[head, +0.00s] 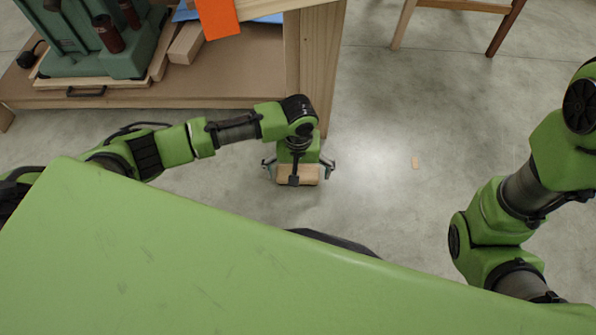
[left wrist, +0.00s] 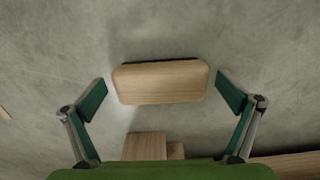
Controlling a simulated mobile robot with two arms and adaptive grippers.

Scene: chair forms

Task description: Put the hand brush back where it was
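The hand brush (head: 312,180), a rounded wooden bar with a thin dark edge, shows beneath my left gripper (head: 298,172) in the head view, over the floor in front of the workbench. In the left wrist view the brush (left wrist: 160,83) lies crosswise between the fingers of my left gripper (left wrist: 161,85). The fingers are spread wide, with a small gap at each end of the brush, so neither seems to touch it. How high the fingertips are above the floor is hard to tell. My right arm shows at the right, but its gripper is out of view.
A wooden workbench (head: 200,100) with a lower shelf stands at the back left, holding a green machine (head: 95,40) and wood blocks (head: 187,43). Its leg (head: 318,60) is close to my left gripper. Chair legs (head: 403,25) stand behind.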

